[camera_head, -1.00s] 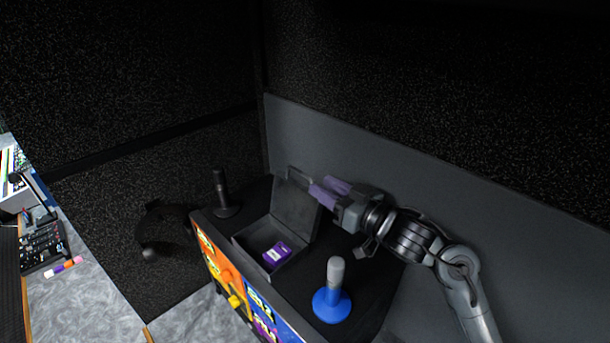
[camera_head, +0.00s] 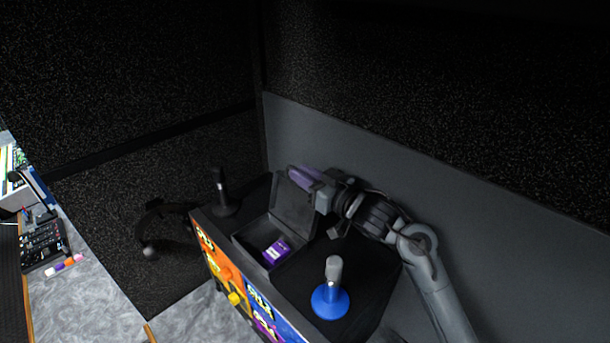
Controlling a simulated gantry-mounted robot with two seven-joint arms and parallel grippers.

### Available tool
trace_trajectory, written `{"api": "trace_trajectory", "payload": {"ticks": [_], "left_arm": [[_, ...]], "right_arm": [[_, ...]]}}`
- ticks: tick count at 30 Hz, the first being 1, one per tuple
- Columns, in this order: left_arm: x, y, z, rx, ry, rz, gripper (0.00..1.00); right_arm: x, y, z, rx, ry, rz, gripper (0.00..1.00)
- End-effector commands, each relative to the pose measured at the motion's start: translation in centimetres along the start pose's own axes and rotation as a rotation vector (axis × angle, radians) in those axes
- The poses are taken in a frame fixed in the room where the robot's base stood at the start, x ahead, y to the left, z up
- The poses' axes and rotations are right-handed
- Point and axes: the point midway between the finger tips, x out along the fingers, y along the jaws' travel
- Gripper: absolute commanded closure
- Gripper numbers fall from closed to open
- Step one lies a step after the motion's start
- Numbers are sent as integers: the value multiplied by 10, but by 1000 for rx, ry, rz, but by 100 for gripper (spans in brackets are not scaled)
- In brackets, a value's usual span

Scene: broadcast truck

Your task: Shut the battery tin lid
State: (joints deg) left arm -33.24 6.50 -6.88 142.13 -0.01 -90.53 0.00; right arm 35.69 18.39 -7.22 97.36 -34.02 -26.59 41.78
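The battery tin (camera_head: 254,246) is a dark grey box on the black top of the cabinet. Its lid (camera_head: 293,207) stands raised at the tin's back right side. A purple box (camera_head: 277,251) lies inside the tin. My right gripper (camera_head: 296,174) is at the lid's upper edge, its purple fingers pointing left and partly behind the lid's top. One finger hides the other, so I cannot tell its opening or whether it touches the lid. My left gripper is not in view.
A microphone on a blue round base (camera_head: 331,301) stands at the cabinet's front right. A black microphone (camera_head: 222,196) stands left of the tin. A grey panel (camera_head: 420,190) rises close behind my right arm. A desk with a mixer (camera_head: 42,245) is at far left.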

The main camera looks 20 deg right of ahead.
Motion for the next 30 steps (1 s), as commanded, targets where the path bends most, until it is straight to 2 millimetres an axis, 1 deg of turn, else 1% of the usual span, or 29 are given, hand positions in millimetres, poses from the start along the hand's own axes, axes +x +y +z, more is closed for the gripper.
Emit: {"api": "trace_trajectory", "payload": {"ticks": [1, 3, 11, 14, 17, 18, 20, 22, 25, 30], "left_arm": [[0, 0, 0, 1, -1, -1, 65], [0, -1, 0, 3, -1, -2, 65], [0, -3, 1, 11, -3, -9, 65], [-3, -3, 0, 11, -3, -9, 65], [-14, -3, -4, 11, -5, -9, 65], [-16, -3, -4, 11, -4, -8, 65], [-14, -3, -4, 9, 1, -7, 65], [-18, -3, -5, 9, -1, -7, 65], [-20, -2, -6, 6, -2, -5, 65], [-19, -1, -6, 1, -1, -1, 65]], "right_arm": [[0, 1, 0, 1, 0, 1, 90], [0, 1, 0, 1, 0, 2, 100], [0, 2, 0, 1, -1, 4, 100], [0, -1, -2, 1, -2, 4, 100], [0, -16, -8, -5, -2, 1, 100], [0, -24, -7, -29, -2, 0, 100], [0, -35, -4, -96, -2, 1, 100], [0, -47, -6, -126, 0, 0, 100], [0, -55, -5, -123, -1, 1, 100], [0, -56, -4, -124, -1, 2, 100]]}}
